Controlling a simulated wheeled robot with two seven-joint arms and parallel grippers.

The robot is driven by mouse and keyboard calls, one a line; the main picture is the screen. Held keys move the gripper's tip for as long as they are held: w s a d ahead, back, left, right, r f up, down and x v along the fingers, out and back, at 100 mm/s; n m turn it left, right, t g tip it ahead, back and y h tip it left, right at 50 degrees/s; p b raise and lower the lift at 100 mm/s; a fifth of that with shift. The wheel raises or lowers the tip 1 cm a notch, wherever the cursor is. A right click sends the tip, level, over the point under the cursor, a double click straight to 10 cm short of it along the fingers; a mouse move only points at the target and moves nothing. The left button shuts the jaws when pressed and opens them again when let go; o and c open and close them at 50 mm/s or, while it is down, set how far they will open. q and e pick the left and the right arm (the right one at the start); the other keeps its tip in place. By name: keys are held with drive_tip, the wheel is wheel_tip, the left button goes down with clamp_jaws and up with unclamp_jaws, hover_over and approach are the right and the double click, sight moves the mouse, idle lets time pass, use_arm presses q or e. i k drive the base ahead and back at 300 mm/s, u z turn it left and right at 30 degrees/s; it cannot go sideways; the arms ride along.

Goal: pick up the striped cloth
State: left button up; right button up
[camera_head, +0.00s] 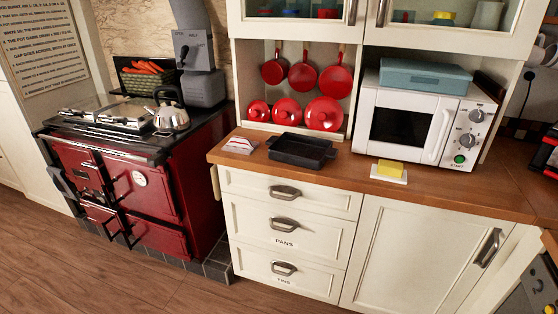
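A small folded cloth (242,145), whitish with reddish and bluish marks that look like stripes, lies on the wooden counter (220,155). It is near the counter's left end, just left of a black rectangular baking tray (301,150). A small gap seems to separate it from the tray. Neither of my grippers is in view.
A white microwave (416,122) bears a blue-grey box (424,76). A yellow block sits on a white dish (389,174) by the front edge. Red pans (335,81) hang behind. A red stove (120,190) with a kettle (171,116) stands left. The floor (110,275) in front is clear.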

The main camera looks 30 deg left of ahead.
sight(239, 145)
drive_tip(key=u, duration=1.2)
drive_tip(key=i, duration=0.8)
drive_tip(key=u, duration=0.05)
